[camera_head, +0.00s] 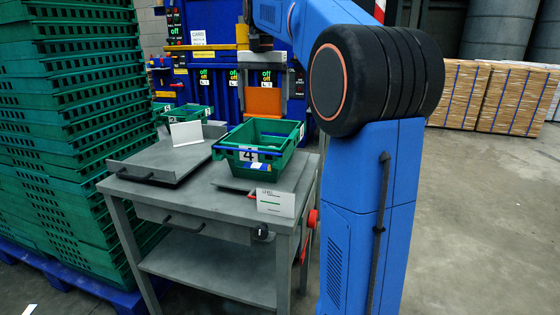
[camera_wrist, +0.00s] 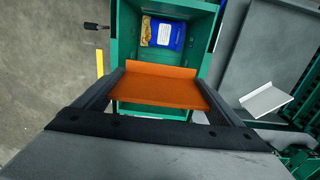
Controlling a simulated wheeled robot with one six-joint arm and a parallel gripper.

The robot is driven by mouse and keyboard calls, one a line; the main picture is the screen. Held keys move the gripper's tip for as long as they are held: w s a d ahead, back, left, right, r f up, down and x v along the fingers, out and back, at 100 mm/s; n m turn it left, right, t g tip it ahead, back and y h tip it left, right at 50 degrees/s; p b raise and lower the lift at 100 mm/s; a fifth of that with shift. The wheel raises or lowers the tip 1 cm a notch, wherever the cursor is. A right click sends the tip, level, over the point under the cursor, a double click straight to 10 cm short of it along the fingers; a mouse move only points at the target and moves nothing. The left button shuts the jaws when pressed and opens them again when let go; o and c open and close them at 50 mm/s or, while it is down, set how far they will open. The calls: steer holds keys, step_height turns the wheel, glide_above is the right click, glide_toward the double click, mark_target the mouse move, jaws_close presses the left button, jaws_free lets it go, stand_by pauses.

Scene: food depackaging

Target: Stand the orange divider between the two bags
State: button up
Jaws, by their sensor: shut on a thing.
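The orange divider (camera_head: 263,101) hangs from my gripper (camera_head: 263,78) in the head view, above the green crate marked 4. In the wrist view, the orange divider (camera_wrist: 160,92) spans between the two fingers of my gripper (camera_wrist: 162,85), which is shut on it. It has a bent flange along one edge. The green crate (camera_head: 284,148) stands on the grey table. In the wrist view, a blue bag with a pale, yellowish part (camera_wrist: 163,33) lies at the crate's far end. The divider hides much of the crate floor. I cannot make out a second bag clearly.
A white angled plate (camera_head: 186,134) stands on a grey tray (camera_head: 150,160) left of the crate. A smaller green crate (camera_head: 205,110) is behind it. Tall green crate stacks (camera_head: 75,120) rise at left. Open floor lies at right.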

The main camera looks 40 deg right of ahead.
mark_target(264, 114)
step_height(264, 114, down, 5)
steer(key=shift+d+r, duration=0.1)
steer(key=shift+f, duration=2.5)
steer(key=shift+f, duration=0.6)
steer(key=o, duration=0.8)
steer(key=shift+c, duration=0.2)
steer(key=shift+r, duration=0.1)
step_height(264, 114, up, 13)
steer(key=shift+s, duration=0.1)
